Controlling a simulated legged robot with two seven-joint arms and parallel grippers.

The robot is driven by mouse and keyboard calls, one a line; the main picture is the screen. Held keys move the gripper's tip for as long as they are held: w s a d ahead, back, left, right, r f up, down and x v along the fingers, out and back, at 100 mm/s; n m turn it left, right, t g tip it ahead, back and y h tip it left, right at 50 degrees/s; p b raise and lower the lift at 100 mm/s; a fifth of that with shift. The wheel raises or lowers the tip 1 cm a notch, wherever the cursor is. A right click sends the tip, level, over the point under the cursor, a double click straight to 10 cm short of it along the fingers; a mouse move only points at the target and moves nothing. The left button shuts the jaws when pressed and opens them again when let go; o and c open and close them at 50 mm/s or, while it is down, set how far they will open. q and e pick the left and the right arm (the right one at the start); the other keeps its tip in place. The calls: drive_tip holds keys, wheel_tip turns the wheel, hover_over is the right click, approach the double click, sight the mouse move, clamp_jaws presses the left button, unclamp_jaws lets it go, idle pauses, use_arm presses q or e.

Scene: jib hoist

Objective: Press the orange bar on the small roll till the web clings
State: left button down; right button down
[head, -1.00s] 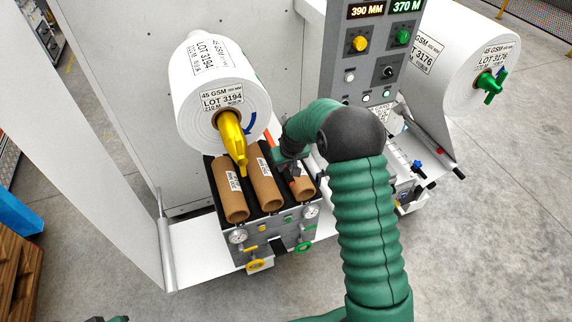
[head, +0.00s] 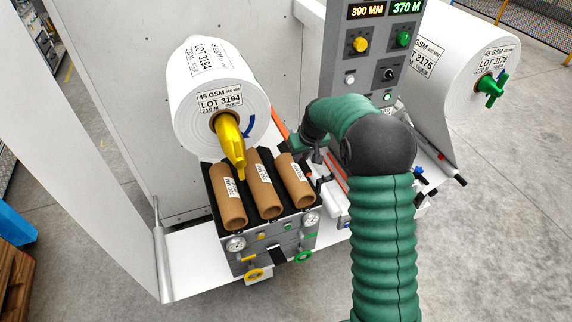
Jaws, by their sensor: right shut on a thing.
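My right gripper (head: 314,152) is partly hidden by my own wrist and forearm. It is shut on the orange bar (head: 280,122), whose orange length shows on both sides of it. The bar slants from beside the left white roll (head: 190,112) down to the right. That roll, marked LOT 3194, has a yellow chuck in its core. Another white roll (head: 468,88), marked LOT 3176, has a green knob and stands at the right. I cannot tell for sure which roll is the small one. White web (head: 95,140) hangs at the left. My left gripper is out of view.
Brown cardboard cores (head: 263,196) lie in a black rack just left of my right gripper, above gauges and valve handles. A control panel (head: 385,55) with knobs and lit readouts stands behind my forearm. Grey floor is open at the front.

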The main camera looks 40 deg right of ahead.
drive_tip(key=shift+a+r, duration=0.15)
drive_tip(key=shift+r, duration=0.25)
drive_tip(key=shift+a+r+p, duration=0.1)
drive_tip(key=shift+r+p, duration=0.1)
drive_tip(key=shift+p, duration=0.25)
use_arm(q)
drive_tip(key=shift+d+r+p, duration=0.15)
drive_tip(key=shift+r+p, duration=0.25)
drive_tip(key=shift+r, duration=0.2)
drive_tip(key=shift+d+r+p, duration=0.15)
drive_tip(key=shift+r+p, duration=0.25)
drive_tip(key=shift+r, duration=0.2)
use_arm(e)
drive_tip(key=shift+w+a+r, duration=0.2)
drive_tip(key=shift+a+r, duration=0.15)
drive_tip(key=shift+a, duration=0.3)
drive_tip(key=shift+w+a+r, duration=0.2)
drive_tip(key=shift+a+r, duration=0.1)
drive_tip(key=shift+a, duration=0.4)
drive_tip(key=shift+w+a+r, duration=0.2)
drive_tip(key=shift+a+r, duration=0.15)
drive_tip(key=shift+a, duration=0.3)
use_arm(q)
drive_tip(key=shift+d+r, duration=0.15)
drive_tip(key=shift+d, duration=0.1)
use_arm(e)
drive_tip(key=shift+w, duration=0.1)
